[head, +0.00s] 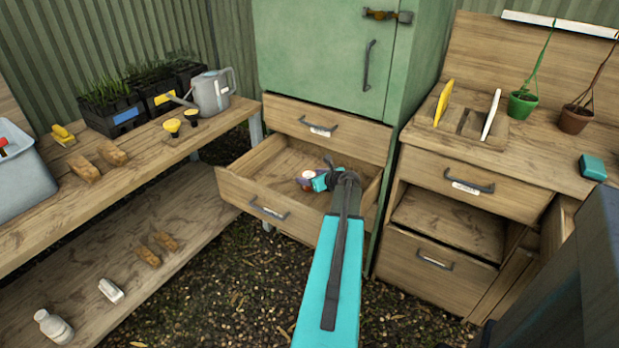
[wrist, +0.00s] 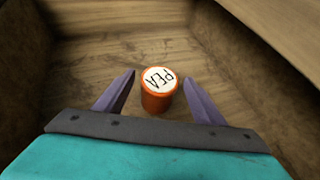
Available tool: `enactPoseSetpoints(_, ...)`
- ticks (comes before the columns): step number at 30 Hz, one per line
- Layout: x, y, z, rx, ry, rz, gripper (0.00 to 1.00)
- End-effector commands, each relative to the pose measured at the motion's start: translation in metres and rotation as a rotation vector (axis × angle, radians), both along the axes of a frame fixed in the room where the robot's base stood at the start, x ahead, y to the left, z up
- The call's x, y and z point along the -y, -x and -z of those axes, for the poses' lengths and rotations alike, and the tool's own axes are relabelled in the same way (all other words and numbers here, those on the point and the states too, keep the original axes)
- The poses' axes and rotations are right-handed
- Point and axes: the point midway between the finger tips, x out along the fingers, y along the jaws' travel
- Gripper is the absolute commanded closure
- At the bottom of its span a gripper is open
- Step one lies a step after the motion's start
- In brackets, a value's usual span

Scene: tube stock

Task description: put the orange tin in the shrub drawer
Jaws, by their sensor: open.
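The orange tin (wrist: 155,102) has a white lid marked PEA. It stands upright inside the open drawer (head: 238,188) under the green cabinet, and its pale lid (head: 308,175) shows in the head view. My gripper (head: 314,182) reaches down into this drawer. In the wrist view its two purple fingers are open, one on each side of the tin, with a gap visible on both sides. The drawer's front has a handle and a small label that I cannot read from here, so I cannot tell whether it is the shrub drawer.
A shut drawer (head: 325,128) sits directly above the open one. Drawer walls surround my gripper. At the right, a bench has a labelled drawer (head: 465,184) and a lower drawer (head: 436,265). A long shelf bench (head: 150,150) with pots and a watering can (head: 212,94) stands at left.

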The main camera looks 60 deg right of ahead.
Motion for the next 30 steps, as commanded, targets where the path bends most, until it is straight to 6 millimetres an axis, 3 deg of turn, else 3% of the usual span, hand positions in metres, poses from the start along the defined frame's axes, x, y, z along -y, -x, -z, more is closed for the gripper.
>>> enactPoseSetpoints(21, -0.033, 0.074, -0.044, 0.001, 0.0, 0.002, 0.37)
enactPoseSetpoints(30, -0.038, 0.087, -0.052, 0.0, 0.0, 0.0, 0.37)
